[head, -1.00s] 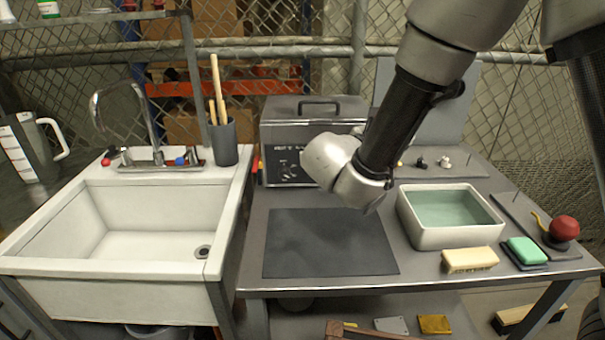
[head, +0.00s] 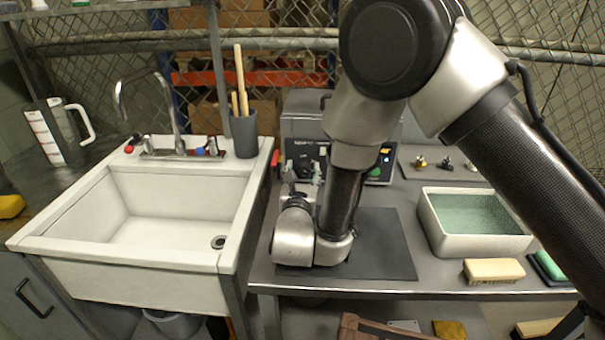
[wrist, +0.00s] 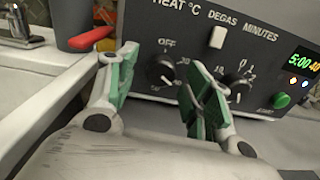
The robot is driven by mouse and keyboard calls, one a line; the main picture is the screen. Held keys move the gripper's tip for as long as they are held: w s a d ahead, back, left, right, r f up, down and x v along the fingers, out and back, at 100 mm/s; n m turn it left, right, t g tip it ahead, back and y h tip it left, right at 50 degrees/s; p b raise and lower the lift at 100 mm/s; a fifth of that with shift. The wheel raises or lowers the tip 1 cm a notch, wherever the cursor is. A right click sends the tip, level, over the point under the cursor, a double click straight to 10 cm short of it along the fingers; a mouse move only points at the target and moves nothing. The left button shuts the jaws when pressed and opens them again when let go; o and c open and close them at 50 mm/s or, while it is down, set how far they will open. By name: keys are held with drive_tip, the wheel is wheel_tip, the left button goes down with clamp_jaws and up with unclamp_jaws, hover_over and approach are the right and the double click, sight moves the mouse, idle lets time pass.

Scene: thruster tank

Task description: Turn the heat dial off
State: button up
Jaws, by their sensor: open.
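The heat dial (wrist: 160,71) is a round black knob under the "HEAT °C" label on the dark front panel of the tank unit (head: 305,112). "OFF" is printed above it; I cannot clearly tell where its pointer is set. My gripper (wrist: 165,80) is open, with green-padded fingers on either side of the dial in the wrist view. The fingers appear in front of the panel, and I see no clear contact with the dial. In the head view my gripper (head: 303,180) is at the panel's left part and partly covers the dial.
Right of the dial are a minutes knob (wrist: 237,84), a white degas switch (wrist: 217,37), a green button (wrist: 282,101) and a lit display (wrist: 302,62). A red handle (wrist: 90,38) is left of the unit. The sink (head: 150,215) and a water basin (head: 475,240) flank the workspace.

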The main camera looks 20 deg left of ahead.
drive_tip(key=shift+w, duration=0.2)
drive_tip(key=c, duration=1.1)
drive_tip(key=shift+o, duration=0.2)
